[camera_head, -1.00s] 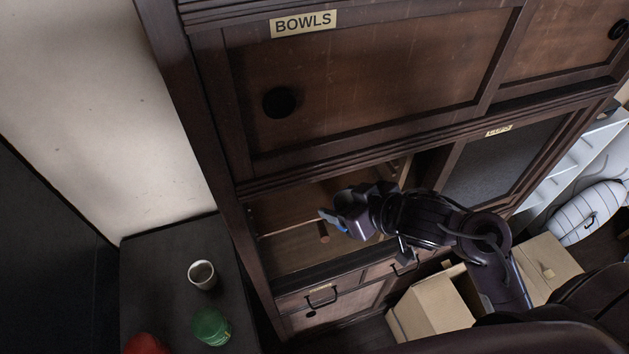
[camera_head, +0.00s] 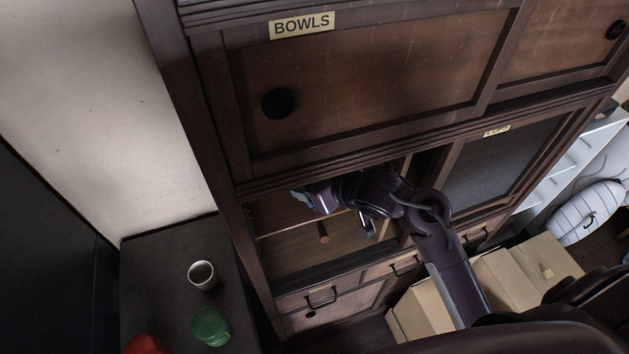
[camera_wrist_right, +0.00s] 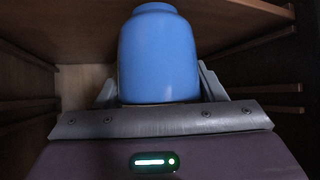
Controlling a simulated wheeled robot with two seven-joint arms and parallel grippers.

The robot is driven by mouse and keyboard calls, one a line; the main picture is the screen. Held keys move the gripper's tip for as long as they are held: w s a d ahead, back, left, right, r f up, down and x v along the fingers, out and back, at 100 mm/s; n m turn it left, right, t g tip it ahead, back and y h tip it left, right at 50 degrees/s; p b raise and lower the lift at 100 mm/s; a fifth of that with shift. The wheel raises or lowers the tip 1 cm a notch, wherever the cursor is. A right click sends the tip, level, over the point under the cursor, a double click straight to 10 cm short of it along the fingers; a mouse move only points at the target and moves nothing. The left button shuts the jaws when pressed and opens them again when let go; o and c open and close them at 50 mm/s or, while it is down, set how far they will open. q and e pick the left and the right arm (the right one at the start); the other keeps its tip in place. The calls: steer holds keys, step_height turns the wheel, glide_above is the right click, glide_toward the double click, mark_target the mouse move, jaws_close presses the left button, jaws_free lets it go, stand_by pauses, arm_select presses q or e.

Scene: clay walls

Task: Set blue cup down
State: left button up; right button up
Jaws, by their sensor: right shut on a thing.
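The blue cup (camera_wrist_right: 158,55) stands upright between the fingers of my right gripper (camera_wrist_right: 158,90) in the right wrist view, and the gripper is shut on it. In the head view my right gripper (camera_head: 312,198) reaches into the open compartment of the dark wooden cabinet (camera_head: 262,165). Whether the cup touches a shelf cannot be told. My left gripper is not in view.
A cabinet door labelled BOWLS (camera_head: 370,80) is above the open compartment. A dark side table (camera_head: 160,275) holds a white cup (camera_head: 202,274) and a green cup (camera_head: 211,326). Cardboard boxes (camera_head: 510,280) stand at right.

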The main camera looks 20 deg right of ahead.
steer(key=shift+f, duration=0.2)
steer(key=o, duration=1.1)
steer(key=shift+o, duration=0.2)
steer(key=shift+r, duration=0.15)
steer(key=shift+s+r, duration=0.1)
steer(key=shift+r, duration=0.1)
steer(key=p+v, duration=0.3)
steer(key=v, duration=0.8)
steer(key=shift+s, duration=0.25)
steer(key=shift+d+r, duration=0.1)
